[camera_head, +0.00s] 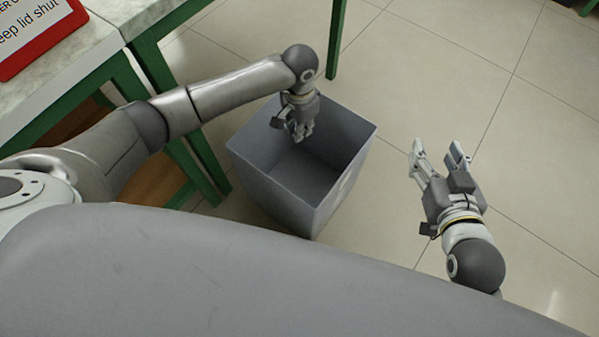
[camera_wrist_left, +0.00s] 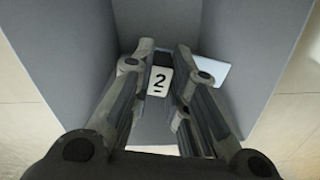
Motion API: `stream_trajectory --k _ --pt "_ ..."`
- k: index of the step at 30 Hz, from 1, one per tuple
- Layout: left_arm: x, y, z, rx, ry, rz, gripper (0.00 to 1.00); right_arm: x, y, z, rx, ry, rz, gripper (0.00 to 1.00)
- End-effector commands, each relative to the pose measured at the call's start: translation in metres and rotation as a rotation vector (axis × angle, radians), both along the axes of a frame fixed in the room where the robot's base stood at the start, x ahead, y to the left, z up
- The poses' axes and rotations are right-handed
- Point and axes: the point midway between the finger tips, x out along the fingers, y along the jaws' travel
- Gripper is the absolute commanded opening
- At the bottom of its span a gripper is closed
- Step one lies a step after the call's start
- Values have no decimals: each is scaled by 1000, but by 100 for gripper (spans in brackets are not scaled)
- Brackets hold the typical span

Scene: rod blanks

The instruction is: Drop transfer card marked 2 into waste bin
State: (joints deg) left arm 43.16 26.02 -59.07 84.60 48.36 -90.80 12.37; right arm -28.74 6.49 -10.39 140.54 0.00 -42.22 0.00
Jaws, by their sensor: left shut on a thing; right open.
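The waste bin (camera_head: 340,122) is a grey, open-topped square box on the floor; its inner walls fill much of the left wrist view (camera_wrist_left: 60,50). My left gripper (camera_head: 300,133) points down over the bin's opening. In the left wrist view its fingers (camera_wrist_left: 163,52) are shut on the transfer card marked 2 (camera_wrist_left: 158,82), a white piece with a black numeral. The card cannot be made out in the head view. My right gripper (camera_head: 437,155) is open and empty, to the right of the bin and apart from it.
In the left wrist view a pale flat piece (camera_wrist_left: 212,70) shows beyond the right finger; I cannot tell whether it belongs to the card. A green-legged table (camera_head: 100,55) with a red-framed sign (camera_head: 35,32) stands left. Tiled floor (camera_head: 500,110) is clear at right.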

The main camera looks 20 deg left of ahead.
Motion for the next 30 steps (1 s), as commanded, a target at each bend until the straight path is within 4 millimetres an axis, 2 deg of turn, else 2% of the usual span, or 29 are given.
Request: stream_trajectory --k 11,12,17,26,30 --pt "0 0 0 0 0 0 0 2 1 4 5 -22 1 53" --pt "0 0 0 0 0 0 19 2 1 4 5 -22 1 53" --pt "0 0 -1 0 0 0 40 2 1 4 5 -21 1 53" --pt "0 0 0 0 0 0 41 2 1 4 5 -20 1 53" --pt "1 0 10 0 -2 0 41 2 1 4 5 -20 1 53"
